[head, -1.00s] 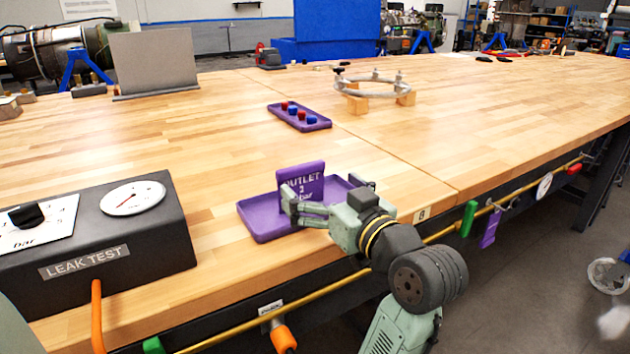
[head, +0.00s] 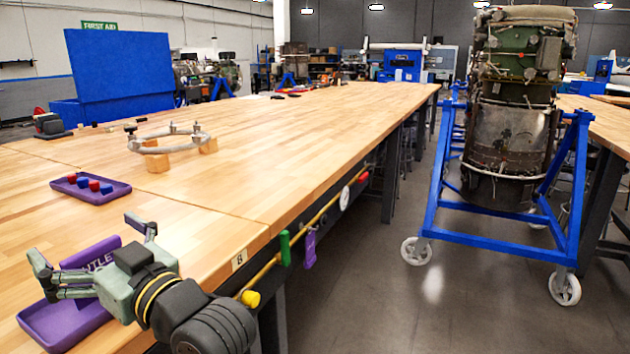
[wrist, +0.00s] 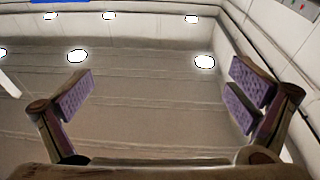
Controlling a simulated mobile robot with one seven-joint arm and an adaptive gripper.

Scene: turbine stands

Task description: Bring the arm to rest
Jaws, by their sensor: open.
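My gripper (head: 92,247) is at the lower left of the head view, its two fingers spread wide with nothing between them. In the wrist view, the two fingers with purple pads (wrist: 160,95) stand far apart against the ceiling and its lights, so the gripper points upward. Behind it in the head view, a purple tray (head: 60,328) lies near the bench edge. A purple plate with white lettering (head: 92,252) stands at the tray, partly hidden by my gripper. Whether gripper and plate touch cannot be told.
A small purple tray with red and blue pieces (head: 118,193) and a metal ring on wooden blocks (head: 170,138) are on the wooden bench (head: 260,150). A yellow rail (head: 318,212) runs along its edge. A blue wheeled stand (head: 480,233) holds a turbine at right. Floor between is clear.

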